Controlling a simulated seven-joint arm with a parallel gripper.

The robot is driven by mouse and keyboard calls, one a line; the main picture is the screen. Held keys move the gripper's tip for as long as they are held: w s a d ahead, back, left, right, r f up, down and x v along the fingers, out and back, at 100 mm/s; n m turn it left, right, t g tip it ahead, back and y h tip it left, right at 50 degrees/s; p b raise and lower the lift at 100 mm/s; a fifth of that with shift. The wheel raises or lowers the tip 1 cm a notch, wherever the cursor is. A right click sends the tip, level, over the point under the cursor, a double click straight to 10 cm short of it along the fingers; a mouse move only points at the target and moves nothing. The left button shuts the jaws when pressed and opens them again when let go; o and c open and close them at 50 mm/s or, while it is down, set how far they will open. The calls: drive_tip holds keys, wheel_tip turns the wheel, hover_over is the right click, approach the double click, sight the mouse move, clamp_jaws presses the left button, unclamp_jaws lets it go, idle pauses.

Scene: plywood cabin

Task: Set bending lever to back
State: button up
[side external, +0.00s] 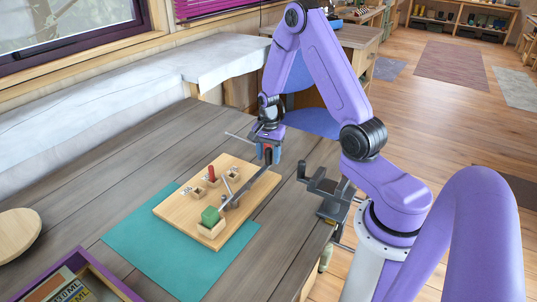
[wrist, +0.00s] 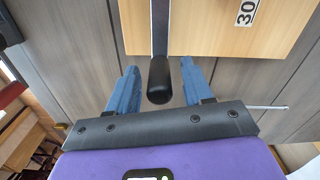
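The bending lever is a grey metal bar (side external: 241,191) on a wooden board (side external: 172,211). It slants from near the green block toward my gripper. In the wrist view its bar (wrist: 160,28) ends in a rounded black handle (wrist: 159,82). My gripper (side external: 269,158) is over the board's far right end, pointing down. In the wrist view, its two blue fingers (wrist: 159,70) are apart, one on each side of the handle, with visible gaps. I cannot tell how deep the handle sits between them. In the side view the handle end is largely hidden at the fingers.
The board bears a green block (side external: 210,216) in a wooden holder, a red peg (side external: 211,173) and small numbered blocks; a "30" label (wrist: 246,12) shows in the wrist view. A teal mat (side external: 137,243) lies beneath. A dark vise (side external: 326,190) is clamped at the table's right edge.

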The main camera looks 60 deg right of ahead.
wheel_tip(320, 180, up, 18)
drive_tip(key=shift+f, duration=0.25)
idle(0.5)
drive_tip(key=s+a+r+n, duration=0.1)
drive_tip(key=s+a+n, duration=0.3)
drive_tip(key=a+n, duration=0.4)
drive_tip(key=s+a+n, duration=0.4)
drive_tip(key=a+n, duration=0.2)
drive_tip(key=a, duration=0.4)
drive_tip(key=s+a+n, duration=0.2)
drive_tip(key=s+n, duration=0.5)
drive_tip(key=s, duration=0.2)
drive_tip(key=s+a+n, duration=0.3)
drive_tip(key=s+n, duration=0.4)
drive_tip(key=s, duration=0.1)
drive_tip(key=shift+s+a+f, duration=0.15)
drive_tip(key=shift+s+f, duration=0.05)
drive_tip(key=shift+s, duration=0.15)
